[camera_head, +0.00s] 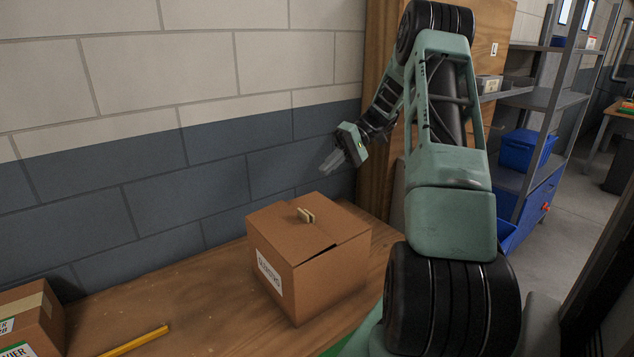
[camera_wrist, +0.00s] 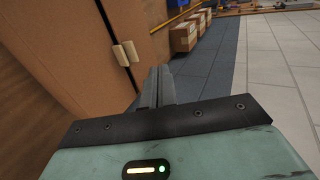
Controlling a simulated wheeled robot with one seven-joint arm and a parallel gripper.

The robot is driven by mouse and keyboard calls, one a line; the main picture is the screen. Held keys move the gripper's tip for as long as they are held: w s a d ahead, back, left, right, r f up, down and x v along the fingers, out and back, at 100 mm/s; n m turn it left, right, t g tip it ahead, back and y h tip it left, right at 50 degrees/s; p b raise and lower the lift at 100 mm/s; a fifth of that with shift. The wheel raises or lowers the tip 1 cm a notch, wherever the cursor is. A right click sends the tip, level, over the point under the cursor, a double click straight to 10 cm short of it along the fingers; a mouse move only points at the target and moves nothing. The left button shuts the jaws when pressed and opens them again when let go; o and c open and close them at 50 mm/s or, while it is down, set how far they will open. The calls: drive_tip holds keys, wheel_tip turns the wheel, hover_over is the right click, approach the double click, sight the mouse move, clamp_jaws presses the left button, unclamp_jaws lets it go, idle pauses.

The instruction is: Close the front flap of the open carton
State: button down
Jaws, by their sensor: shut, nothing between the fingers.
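The brown cardboard carton (camera_head: 318,283) stands on the wooden bench with a white label on its left face. Its top flaps (camera_head: 285,222) lie nearly flat, and a dark gap shows along part of the near right edge. Two small pale tabs (camera_head: 306,215) stand at the middle seam on top. In the wrist view the carton top (camera_wrist: 85,50) fills the upper left, with the tabs (camera_wrist: 126,53) beside the seam. My gripper (camera_head: 331,161) is shut and empty, above and behind the carton, apart from it. Its fingers (camera_wrist: 158,88) show together in the wrist view.
Another carton (camera_head: 35,315) and a yellow stick (camera_head: 135,341) lie at the left of the bench (camera_head: 215,290). A brick wall is behind the bench. Shelves with blue bins (camera_head: 527,150) stand at the right. Bare bench lies left of the carton.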

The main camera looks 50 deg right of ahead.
drive_tip(key=d, duration=0.3)
drive_tip(key=g+h+p, duration=0.4)
drive_tip(key=h+p, duration=0.4)
drive_tip(key=h, duration=0.5)
approach(303, 211)
drive_tip(key=f+p, duration=0.1)
drive_tip(key=f, duration=0.1)
drive_tip(key=f+p, duration=0.1)
drive_tip(key=f, duration=0.1)
drive_tip(key=f+p, duration=0.1)
drive_tip(key=f, duration=0.1)
drive_tip(key=shift+s+d+f, duration=0.2)
drive_tip(key=shift+d+f, duration=0.2)
